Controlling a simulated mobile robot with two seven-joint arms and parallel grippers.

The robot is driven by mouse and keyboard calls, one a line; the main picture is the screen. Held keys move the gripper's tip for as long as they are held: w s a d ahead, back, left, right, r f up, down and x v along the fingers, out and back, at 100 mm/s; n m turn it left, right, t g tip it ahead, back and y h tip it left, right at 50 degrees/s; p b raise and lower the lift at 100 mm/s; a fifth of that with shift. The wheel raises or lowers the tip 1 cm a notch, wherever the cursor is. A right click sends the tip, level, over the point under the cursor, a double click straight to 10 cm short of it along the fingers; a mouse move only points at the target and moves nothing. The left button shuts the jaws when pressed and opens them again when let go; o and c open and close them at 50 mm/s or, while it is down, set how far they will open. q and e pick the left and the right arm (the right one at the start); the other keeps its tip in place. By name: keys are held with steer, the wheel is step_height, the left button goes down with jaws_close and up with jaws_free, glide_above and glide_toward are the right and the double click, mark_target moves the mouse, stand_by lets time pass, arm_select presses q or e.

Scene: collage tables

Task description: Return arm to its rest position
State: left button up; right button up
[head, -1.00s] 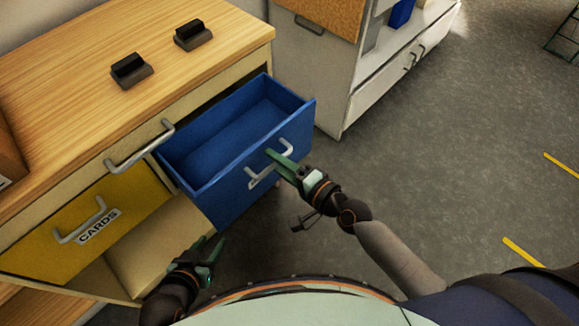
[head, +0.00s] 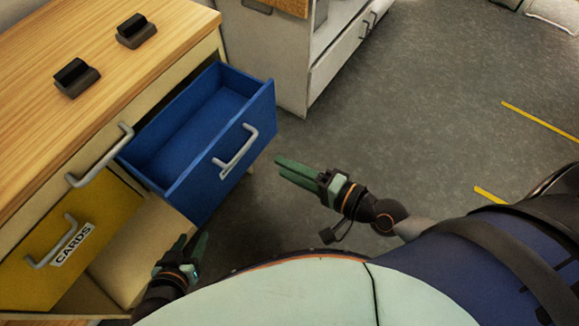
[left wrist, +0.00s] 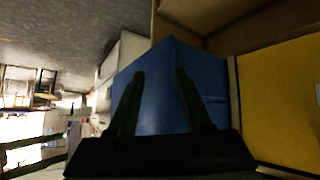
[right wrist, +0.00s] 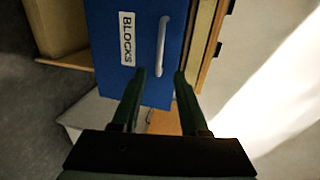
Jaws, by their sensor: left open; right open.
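My right gripper (head: 293,172) is open and empty in the head view. It is clear of the blue drawer (head: 227,172), to the right of its silver handle (head: 238,150). The drawer is pulled out and looks empty inside. In the right wrist view the drawer front carries a BLOCKS label (right wrist: 127,38), and its handle (right wrist: 162,45) is beyond my open fingers (right wrist: 160,75). My left gripper (head: 192,248) is open and empty, low in front of the cabinet. In the left wrist view the blue drawer (left wrist: 155,95) is beyond its fingers.
A yellow drawer (head: 95,265) labelled CARDS is shut at the left. Two dark blocks on bases (head: 77,77) (head: 136,30) stand on the wooden tabletop (head: 60,130). A white cabinet (head: 265,60) stands behind. The grey floor (head: 400,110) to the right is open.

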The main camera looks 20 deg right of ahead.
stand_by(0.4)
steer(key=s+d+f+n+g+h, duration=0.1)
steer(key=s+f+n+g+h, duration=0.15)
steer(key=f+n, duration=0.3)
steer(key=s+d+f+n+g+h, duration=0.1)
steer(key=f+n+h, duration=0.2)
steer(key=f+n, duration=0.3)
arm_select(q)
steer(key=s+a+r+p, duration=0.1)
steer(key=a+r+p, duration=0.2)
steer(key=r+p, duration=0.7)
steer(key=p, duration=0.4)
steer(key=shift+s+a+r+n+y, duration=0.25)
steer(key=shift+s+n+y, duration=0.15)
arm_select(e)
steer(key=s+d+r+n+h, duration=0.1)
steer(key=s+d+r, duration=0.1)
steer(key=r, duration=0.8)
steer(key=shift+d+r, duration=0.3)
steer(key=shift+d, duration=0.4)
